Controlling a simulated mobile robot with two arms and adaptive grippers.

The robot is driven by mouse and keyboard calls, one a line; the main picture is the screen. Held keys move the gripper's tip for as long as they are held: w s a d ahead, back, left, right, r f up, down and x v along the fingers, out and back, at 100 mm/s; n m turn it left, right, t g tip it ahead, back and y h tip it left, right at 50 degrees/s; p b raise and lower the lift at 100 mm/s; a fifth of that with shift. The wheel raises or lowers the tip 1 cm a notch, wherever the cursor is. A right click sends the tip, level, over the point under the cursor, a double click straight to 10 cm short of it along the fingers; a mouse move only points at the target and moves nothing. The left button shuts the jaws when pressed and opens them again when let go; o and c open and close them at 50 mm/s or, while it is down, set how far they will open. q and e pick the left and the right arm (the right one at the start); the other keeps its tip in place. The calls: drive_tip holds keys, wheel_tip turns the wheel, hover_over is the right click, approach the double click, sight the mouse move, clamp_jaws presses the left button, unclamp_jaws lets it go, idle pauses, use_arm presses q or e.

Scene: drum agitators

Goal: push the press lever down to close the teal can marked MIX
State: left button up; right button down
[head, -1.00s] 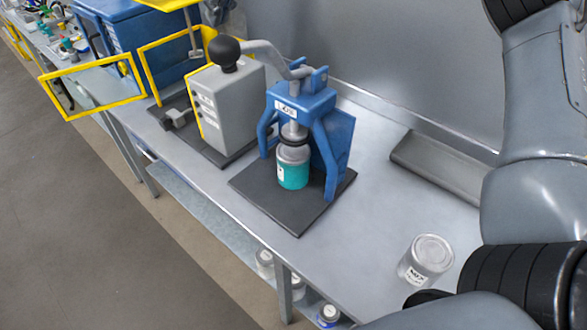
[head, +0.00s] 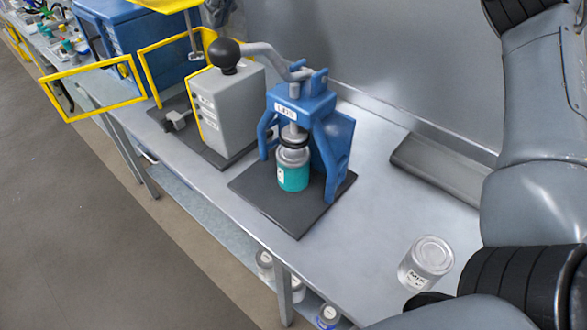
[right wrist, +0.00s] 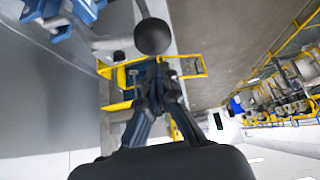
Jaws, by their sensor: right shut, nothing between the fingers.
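The teal can (head: 292,178) stands upright under the blue press (head: 302,104), on its dark base plate. Its small label is too blurred to read. The press plunger comes down onto or just over the can's top; contact cannot be told. The grey press lever (head: 262,48) is raised and ends in a black knob (head: 225,56). The knob (right wrist: 153,37) also shows in the right wrist view. There my right gripper (right wrist: 160,78) is shut and empty, pointing toward the knob with no clear contact. My left gripper is in neither view.
A grey box machine (head: 228,112) stands left of the press beneath the knob. Yellow frames (head: 92,86) and a blue machine (head: 118,42) are farther left. A loose silver can (head: 427,262) stands near the right. The bench (head: 370,215) between it and the press is clear.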

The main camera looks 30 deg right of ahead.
sight(218, 53)
drive_tip(key=shift+f, duration=0.2)
drive_tip(key=shift+f+b, duration=0.75)
drive_tip(key=shift+f, duration=0.05)
drive_tip(key=shift+a+f, duration=0.1)
drive_tip(key=shift+f, duration=0.15)
drive_tip(key=shift+s+a+f+b, duration=0.1)
drive_tip(key=shift+a+f+b, duration=0.1)
drive_tip(key=shift+f+b, duration=0.25)
drive_tip(key=shift+s+a+f+b, duration=0.1)
drive_tip(key=shift+a+f+b, duration=0.05)
drive_tip(key=shift+f+b, duration=0.25)
drive_tip(key=shift+s+a+f+b, duration=0.1)
drive_tip(key=shift+a+f+b, duration=0.1)
drive_tip(key=shift+f+b, duration=0.25)
drive_tip(key=shift+a+f+b, duration=0.2)
drive_tip(key=shift+f+b, duration=0.15)
drive_tip(key=shift+f, duration=0.15)
